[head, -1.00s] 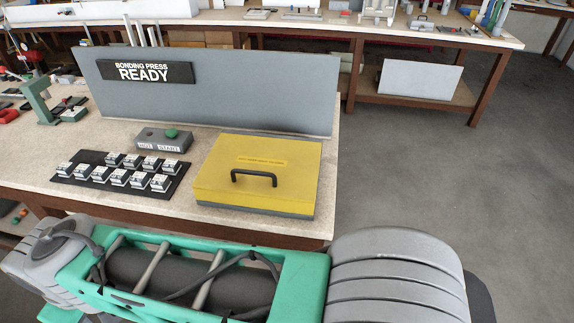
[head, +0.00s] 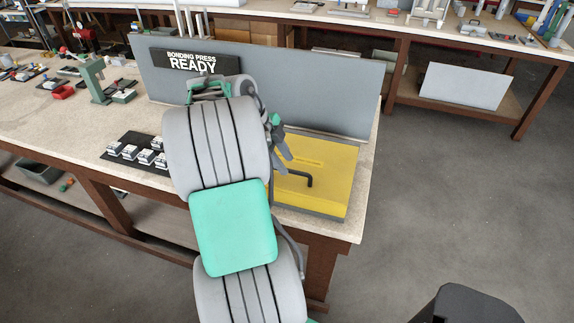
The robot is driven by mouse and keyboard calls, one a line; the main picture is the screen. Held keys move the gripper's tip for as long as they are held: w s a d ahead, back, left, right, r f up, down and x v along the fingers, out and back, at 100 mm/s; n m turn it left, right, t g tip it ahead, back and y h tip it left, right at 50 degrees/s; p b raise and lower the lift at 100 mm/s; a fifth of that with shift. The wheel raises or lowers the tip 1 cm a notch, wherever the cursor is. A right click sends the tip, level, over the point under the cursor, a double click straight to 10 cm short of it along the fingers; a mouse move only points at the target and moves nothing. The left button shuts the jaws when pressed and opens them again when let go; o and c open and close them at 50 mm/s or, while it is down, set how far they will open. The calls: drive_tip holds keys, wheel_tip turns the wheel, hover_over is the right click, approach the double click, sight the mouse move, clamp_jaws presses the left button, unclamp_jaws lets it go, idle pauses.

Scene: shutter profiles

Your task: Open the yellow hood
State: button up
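The yellow hood (head: 335,172) lies flat and closed on its grey base at the right end of the bench. Its black handle (head: 309,180) shows on the top near the front, with its left part hidden behind my arm. My gripper (head: 284,160) is partly hidden behind my own arm, just left of the hood's visible top and close to the handle. I cannot tell whether its fingers are open or shut, or whether they touch the handle.
A grey panel with a BONDING PRESS READY sign (head: 197,62) stands behind the hood. A black mat with several small blocks (head: 146,157) lies to the left. A green hand press (head: 95,77) stands further left. Open floor (head: 440,190) lies to the right.

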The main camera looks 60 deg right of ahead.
drive_tip(key=shift+x, duration=1.25)
clamp_jaws()
idle(0.4)
